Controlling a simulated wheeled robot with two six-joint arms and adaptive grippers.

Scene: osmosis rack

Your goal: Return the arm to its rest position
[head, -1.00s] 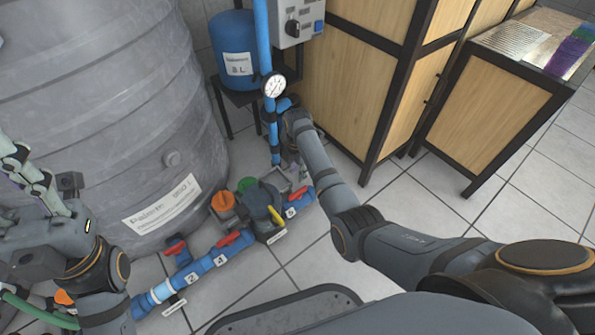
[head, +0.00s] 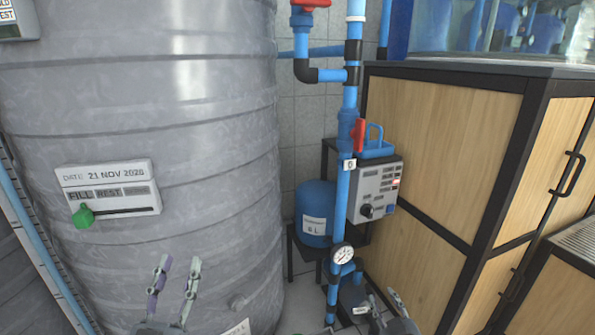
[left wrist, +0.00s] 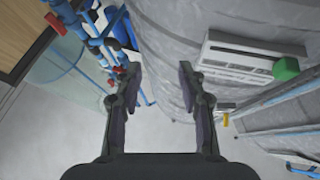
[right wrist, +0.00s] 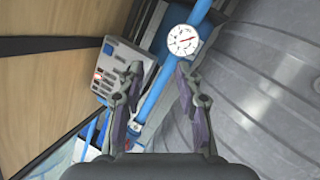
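My left gripper (head: 174,278) is at the bottom of the head view, in front of the grey tank (head: 190,110). Its fingers are apart and empty, which the left wrist view (left wrist: 160,72) also shows. My right gripper (head: 384,298) is at the bottom edge of the head view, right of the pressure gauge (head: 343,254). In the right wrist view its fingers (right wrist: 157,72) are apart, with the blue pipe (right wrist: 170,85) and the gauge (right wrist: 182,40) showing behind the gap. Nothing is held. Most of both arms is out of the head view.
A date panel with a green slider (head: 108,192) is on the tank. A control box (head: 376,188) and a blue vessel (head: 314,210) stand by the blue vertical pipe (head: 341,205). A wooden cabinet (head: 440,150) stands at right.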

